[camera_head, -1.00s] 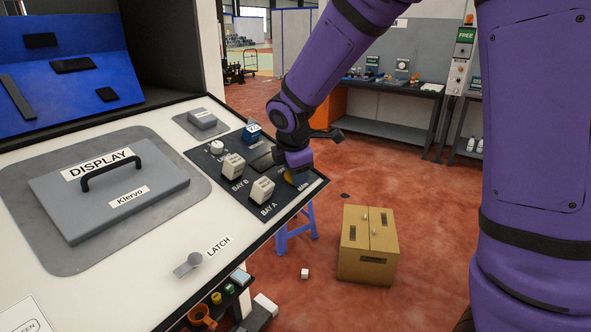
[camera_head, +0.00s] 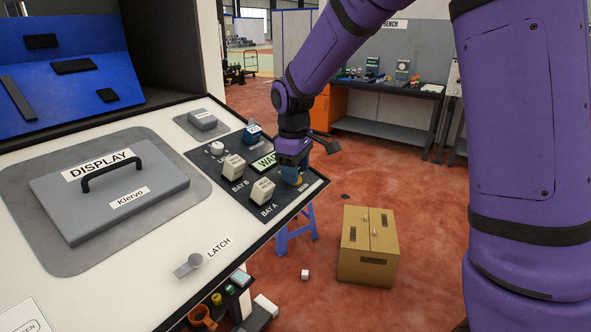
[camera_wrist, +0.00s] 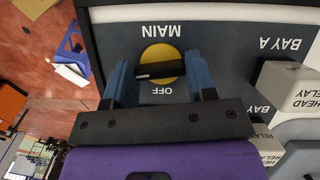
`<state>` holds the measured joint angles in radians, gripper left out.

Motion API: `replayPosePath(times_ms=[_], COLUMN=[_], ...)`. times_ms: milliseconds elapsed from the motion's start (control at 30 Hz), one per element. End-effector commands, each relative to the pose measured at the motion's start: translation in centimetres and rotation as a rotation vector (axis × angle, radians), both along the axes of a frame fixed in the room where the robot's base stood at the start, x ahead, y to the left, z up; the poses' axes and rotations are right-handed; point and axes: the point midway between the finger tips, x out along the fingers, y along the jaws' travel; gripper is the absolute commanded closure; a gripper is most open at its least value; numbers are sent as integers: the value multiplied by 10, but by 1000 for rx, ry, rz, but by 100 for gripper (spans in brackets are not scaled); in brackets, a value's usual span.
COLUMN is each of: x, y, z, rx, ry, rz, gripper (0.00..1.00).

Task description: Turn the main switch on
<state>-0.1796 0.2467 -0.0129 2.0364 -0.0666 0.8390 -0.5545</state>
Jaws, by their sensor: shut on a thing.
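The main switch is a round yellow disc (camera_wrist: 158,54) with a black bar handle across it, on a dark panel. In the wrist view the MAIN and OFF labels beside it appear upside down. In the head view only a bit of the yellow switch (camera_head: 293,180) shows under my gripper (camera_head: 292,166). In the wrist view my gripper (camera_wrist: 160,76) has one blue finger at each end of the black handle and is shut on it. The handle lies nearly crosswise in that view, slightly tilted.
Beside the switch stand white relay blocks at BAY A (camera_head: 262,191) and BAY B (camera_head: 233,166). A pale sign (camera_head: 264,161), partly hidden, starts with "WA". The display cover (camera_head: 150,200) and latch (camera_head: 188,265) lie left. A cardboard box (camera_head: 368,245) stands on the floor.

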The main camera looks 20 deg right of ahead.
Motion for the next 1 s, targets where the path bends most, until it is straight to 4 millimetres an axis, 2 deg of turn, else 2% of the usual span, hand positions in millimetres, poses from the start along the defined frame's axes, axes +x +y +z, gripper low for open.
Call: replayPosePath(times_ms=[333,867,900,1000], x=[1,1,1,1], y=[0,-1,-1,-1], z=[0,0,0,0], rx=[43,50,50,50], ry=[30,35,35,35], rz=[-129,-153,-153,-153], gripper=[73,73,47,24])
